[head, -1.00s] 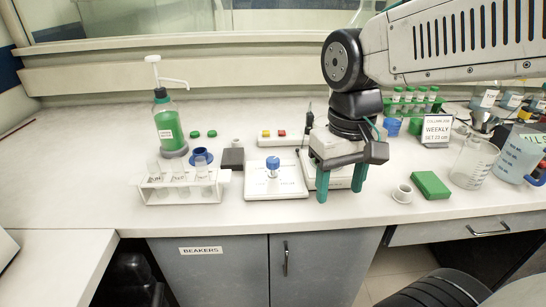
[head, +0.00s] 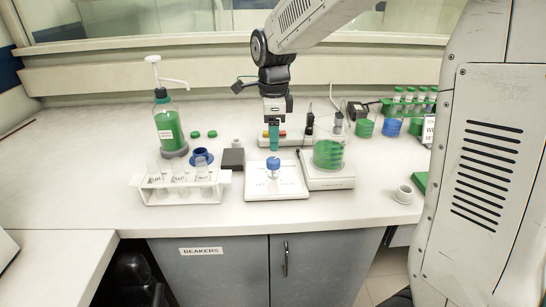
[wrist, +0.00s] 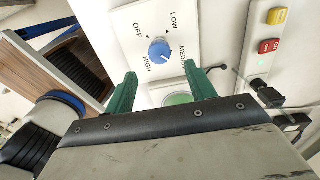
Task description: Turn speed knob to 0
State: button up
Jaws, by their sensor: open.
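A blue knob (head: 273,163) sits on a flat white control plate (head: 290,187) near the bench front. In the wrist view the knob (wrist: 159,50) has OFF, LOW, a partly hidden MED label and HIGH printed around it; I see no 0. A pale mark shows on the knob, but I cannot tell which label it points to. My gripper (head: 274,150) hangs over the bench just above and behind the knob, apart from it. In the wrist view its two green fingers (wrist: 160,72) are spread with nothing between them, and the knob lies beyond their tips.
A beaker of green liquid (head: 328,154) stands on a white device (head: 328,181) just right of the plate. A tube rack (head: 183,192) and dark block (head: 232,159) are to the left. A strip with red and yellow switches (head: 293,141) lies behind.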

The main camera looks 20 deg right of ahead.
aim_at(273, 160)
notch_tip(273, 160, down, 7)
jog(key=shift+f, duration=0.2)
jog(key=shift+c, duration=0.3)
jog(key=c, duration=0.9)
